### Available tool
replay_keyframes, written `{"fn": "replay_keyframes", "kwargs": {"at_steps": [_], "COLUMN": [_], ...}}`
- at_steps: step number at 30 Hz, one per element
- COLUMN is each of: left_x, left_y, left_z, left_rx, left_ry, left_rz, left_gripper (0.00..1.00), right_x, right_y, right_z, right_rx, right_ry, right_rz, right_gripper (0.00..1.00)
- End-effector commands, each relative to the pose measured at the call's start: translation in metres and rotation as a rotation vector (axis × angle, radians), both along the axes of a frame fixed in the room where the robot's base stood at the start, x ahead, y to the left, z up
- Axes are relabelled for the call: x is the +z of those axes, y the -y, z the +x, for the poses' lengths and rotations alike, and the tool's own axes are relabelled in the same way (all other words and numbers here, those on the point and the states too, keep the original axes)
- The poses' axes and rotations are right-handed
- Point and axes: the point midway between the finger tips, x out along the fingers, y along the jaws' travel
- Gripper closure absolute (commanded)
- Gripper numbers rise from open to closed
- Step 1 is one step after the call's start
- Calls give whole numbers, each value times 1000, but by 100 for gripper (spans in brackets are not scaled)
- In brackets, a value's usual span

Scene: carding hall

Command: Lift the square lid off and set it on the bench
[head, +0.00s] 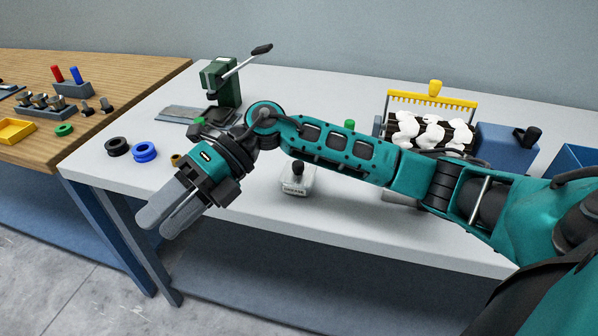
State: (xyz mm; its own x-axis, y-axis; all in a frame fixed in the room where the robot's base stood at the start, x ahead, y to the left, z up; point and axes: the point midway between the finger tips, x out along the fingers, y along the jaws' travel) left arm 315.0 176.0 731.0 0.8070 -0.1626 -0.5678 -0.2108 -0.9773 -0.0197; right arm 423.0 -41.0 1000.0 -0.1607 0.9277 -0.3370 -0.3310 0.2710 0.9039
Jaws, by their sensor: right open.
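A small pale squarish container (297,186) with a dark round knob on top stands near the middle of the white bench (235,195). A blue box (502,143) with a black knob or handle on top stands at the bench's right. I cannot tell for certain which of these carries the square lid. My right gripper (163,221) is open and empty, with a narrow gap between its grey fingers. It hangs over the bench's front left edge, well left of both. My right arm crosses the bench and hides part of it. My left gripper is not in view.
A green lever press (220,82) stands at the back left. Black (117,147) and blue (145,152) rings lie at the left. A yellow comb-like rack (432,100) with white fluff stands at the back right. The bench's front strip right of the pale container looks clear.

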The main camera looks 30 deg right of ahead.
Motion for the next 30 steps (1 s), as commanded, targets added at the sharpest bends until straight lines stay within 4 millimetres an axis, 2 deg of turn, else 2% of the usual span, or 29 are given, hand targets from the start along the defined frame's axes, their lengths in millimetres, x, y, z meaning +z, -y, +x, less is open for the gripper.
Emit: {"fn": "replay_keyframes", "kwargs": {"at_steps": [1,5,9,12,15,18,20,30], "left_x": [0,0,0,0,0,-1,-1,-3], "left_y": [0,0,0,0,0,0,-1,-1], "left_z": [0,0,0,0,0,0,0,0], "left_rx": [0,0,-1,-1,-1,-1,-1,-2], "left_ry": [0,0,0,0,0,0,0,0], "left_rz": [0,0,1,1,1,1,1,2], "left_gripper": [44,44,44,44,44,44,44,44], "right_x": [-1,-1,19,39,54,58,54,-5], "right_y": [22,90,170,214,243,257,260,260], "right_z": [10,34,55,62,64,64,64,64], "right_rx": [38,95,76,39,8,-7,-10,-9], "right_ry": [74,187,231,227,215,205,200,200], "right_rz": [-144,-517,-863,-1040,-1150,-1203,-1214,-1212], "right_gripper": [43,43,43,43,43,43,43,43]}}
